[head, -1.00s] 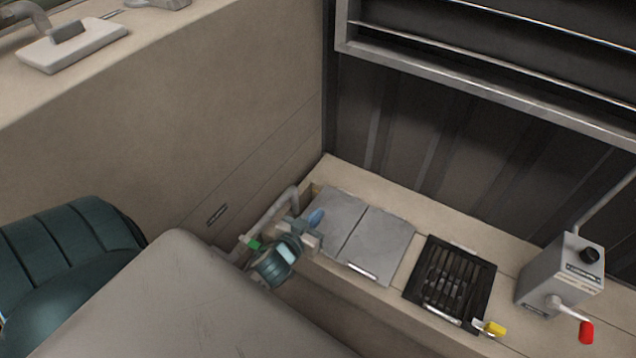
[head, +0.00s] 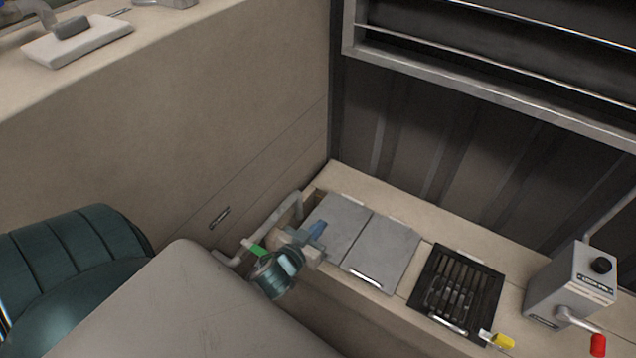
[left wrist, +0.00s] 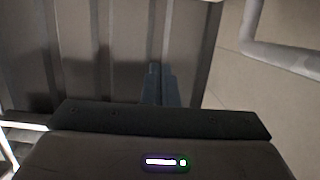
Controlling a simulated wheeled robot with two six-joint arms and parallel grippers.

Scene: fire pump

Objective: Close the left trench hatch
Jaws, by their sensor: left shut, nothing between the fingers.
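Two grey hatch plates lie side by side in the pale ledge along the wall. The left hatch (head: 343,222) looks close to flat, with a dark gap at its left edge; whether it is fully seated I cannot tell. The right-hand plate (head: 385,250) lies flat, with a bright handle at its front edge. My left gripper (head: 318,229) is shut and empty at the left hatch's near left corner, partly covering it; contact is unclear. In the left wrist view its closed fingers (left wrist: 156,84) point toward the dark ribbed wall; no hatch is recognisable there. My right gripper is not in view.
A black slotted grate (head: 459,288) with a yellow-tipped lever (head: 503,341) lies right of the hatches. A grey box (head: 572,286) with a red-handled crank stands farther right. A grey pipe (head: 284,210) runs beside my left gripper, close to the tan side wall (head: 220,130).

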